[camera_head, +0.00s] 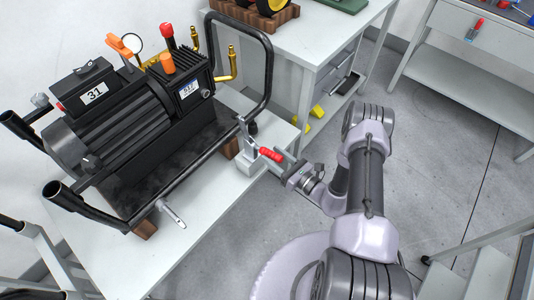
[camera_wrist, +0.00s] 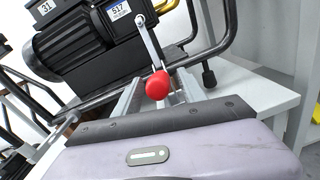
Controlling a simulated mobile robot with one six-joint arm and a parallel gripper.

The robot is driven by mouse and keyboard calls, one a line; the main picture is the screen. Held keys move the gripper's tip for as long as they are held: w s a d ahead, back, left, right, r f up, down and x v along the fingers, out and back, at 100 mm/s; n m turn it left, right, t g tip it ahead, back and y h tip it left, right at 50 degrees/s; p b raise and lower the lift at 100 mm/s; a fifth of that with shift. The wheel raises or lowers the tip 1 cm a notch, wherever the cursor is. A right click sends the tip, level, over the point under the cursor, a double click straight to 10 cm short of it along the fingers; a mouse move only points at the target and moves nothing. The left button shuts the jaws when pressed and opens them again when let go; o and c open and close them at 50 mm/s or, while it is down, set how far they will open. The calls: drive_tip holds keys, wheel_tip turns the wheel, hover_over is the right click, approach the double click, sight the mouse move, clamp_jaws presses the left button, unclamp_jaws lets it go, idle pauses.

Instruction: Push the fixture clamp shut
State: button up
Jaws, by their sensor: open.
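The fixture clamp (camera_head: 247,158) stands at the right edge of the white table, beside the black motor unit. Its metal lever (camera_wrist: 148,38) ends in a red grip (camera_head: 269,154), which also shows large in the wrist view (camera_wrist: 157,84). The lever stands raised and tilted there. My gripper (camera_head: 287,167) is at the red grip, coming from the right side. In the wrist view its two grey fingers reach forward, apart, with the red grip appearing between them. I cannot tell whether they touch it. The clamp's lower part is mostly hidden behind my gripper in the wrist view.
The black motor unit (camera_head: 130,115) sits in a black tube frame (camera_head: 271,70) on the white table (camera_head: 195,215). Frame tubes rise close behind the clamp. Another table (camera_head: 315,35) with a shelf stands behind. Grey floor (camera_head: 440,120) is free to the right.

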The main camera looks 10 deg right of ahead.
sight(267, 150)
drive_tip(key=shift+b+x, duration=0.35)
drive_tip(key=shift+x, duration=1.35)
clamp_jaws()
